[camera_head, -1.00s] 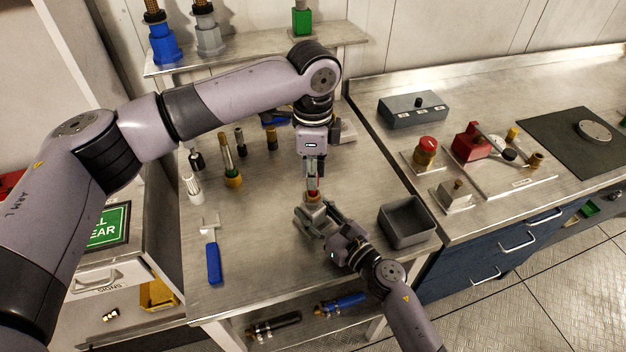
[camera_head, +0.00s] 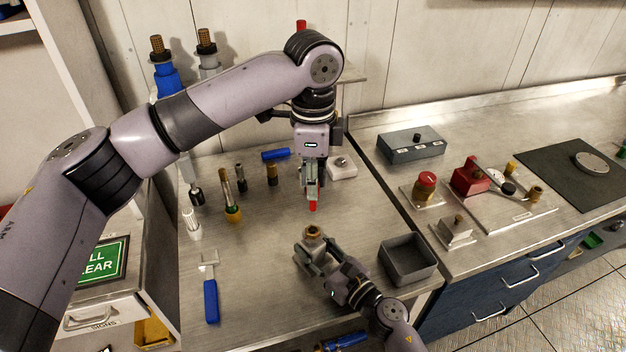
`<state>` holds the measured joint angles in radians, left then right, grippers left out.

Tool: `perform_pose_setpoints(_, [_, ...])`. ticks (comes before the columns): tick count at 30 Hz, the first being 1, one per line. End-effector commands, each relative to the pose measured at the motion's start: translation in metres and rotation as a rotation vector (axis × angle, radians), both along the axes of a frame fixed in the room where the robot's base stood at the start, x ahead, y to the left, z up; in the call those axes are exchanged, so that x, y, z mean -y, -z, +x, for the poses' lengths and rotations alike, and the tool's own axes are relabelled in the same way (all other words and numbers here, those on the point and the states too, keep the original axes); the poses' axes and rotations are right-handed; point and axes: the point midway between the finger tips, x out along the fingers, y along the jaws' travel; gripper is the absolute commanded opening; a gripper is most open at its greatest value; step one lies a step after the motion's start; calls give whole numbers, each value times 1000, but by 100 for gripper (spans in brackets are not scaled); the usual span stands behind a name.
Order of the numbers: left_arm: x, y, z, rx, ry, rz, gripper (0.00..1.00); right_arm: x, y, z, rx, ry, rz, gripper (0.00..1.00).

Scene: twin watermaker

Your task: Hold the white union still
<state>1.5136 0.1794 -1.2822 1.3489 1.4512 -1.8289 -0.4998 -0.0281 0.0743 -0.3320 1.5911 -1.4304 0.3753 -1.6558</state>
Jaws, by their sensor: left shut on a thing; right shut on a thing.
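My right gripper (camera_head: 314,248) is shut around a fitting with a brass-coloured round top (camera_head: 312,232), low over the middle front of the bench. The fitting stands upright; the fingers hide most of its body, so I cannot confirm that it is the white union. My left gripper (camera_head: 312,180) points straight down above it, shut on a slim piece with a red end (camera_head: 312,206). A clear gap shows between the red end and the brass top. A separate small white ribbed part (camera_head: 191,220) stands at the left of the bench.
A grey open bin (camera_head: 408,260) stands right of my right gripper. A blue-handled tool (camera_head: 211,300) lies at the front left. Several upright fittings, one with a green and brass base (camera_head: 232,213), stand behind it. A white block (camera_head: 342,168) sits at the back.

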Motion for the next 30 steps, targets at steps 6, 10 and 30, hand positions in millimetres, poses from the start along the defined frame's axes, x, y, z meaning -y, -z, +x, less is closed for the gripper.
perform_pose_setpoints(6, [0,0,0,0,0,0,0,0,0,0,0,0,0,43])
perform_pose_setpoints(10, [0,0,0,0,-1,0,0,0,0,0,0,0,0,51])
perform_pose_setpoints(30, [0,0,0,0,0,0,0,21,1,-25,-2,0,-3,59])
